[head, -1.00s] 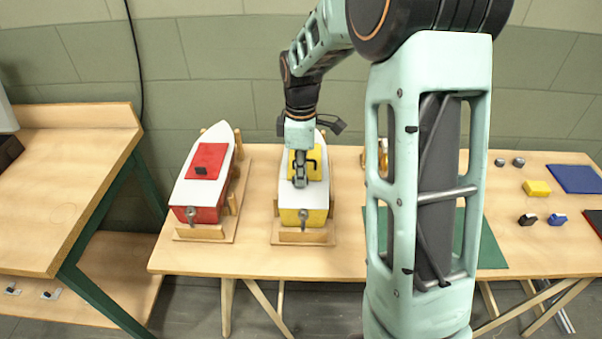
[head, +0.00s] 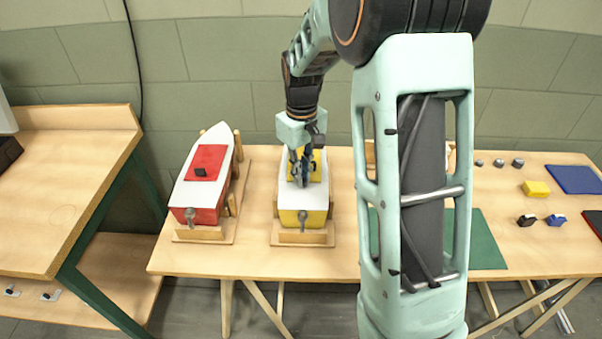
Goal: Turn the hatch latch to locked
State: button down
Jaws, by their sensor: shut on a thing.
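The yellow and white model boat (head: 302,219) sits on a wooden stand in the middle of the table. Its yellow hatch (head: 317,168) is on the deck, partly hidden by my gripper. My gripper (head: 300,180) points down over this hatch, with its fingers shut on the hatch latch. The latch itself is hidden behind the fingers, so its angle cannot be told. The red and white boat (head: 202,185) stands to the left, with a red hatch (head: 208,160) that carries a small black latch (head: 201,171).
The wooden table (head: 262,262) bears both boats. At right are a yellow block (head: 536,189), a blue mat (head: 574,179), small black (head: 527,220) and blue (head: 557,219) pieces, and a green mat (head: 488,240) partly behind my arm. A side bench (head: 60,200) stands at left.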

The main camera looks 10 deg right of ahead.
jog(key=m, duration=0.4)
jog(key=shift+d+m, duration=0.15)
jog(key=shift+m, duration=0.15)
jog(key=shift+d+m, duration=0.15)
jog(key=shift+m, duration=1.45)
jog(key=c, duration=2)
grip_release()
jog(key=shift+c, duration=0.2)
jog(key=shift+r, duration=0.15)
notch_tip(320, 180, up, 12)
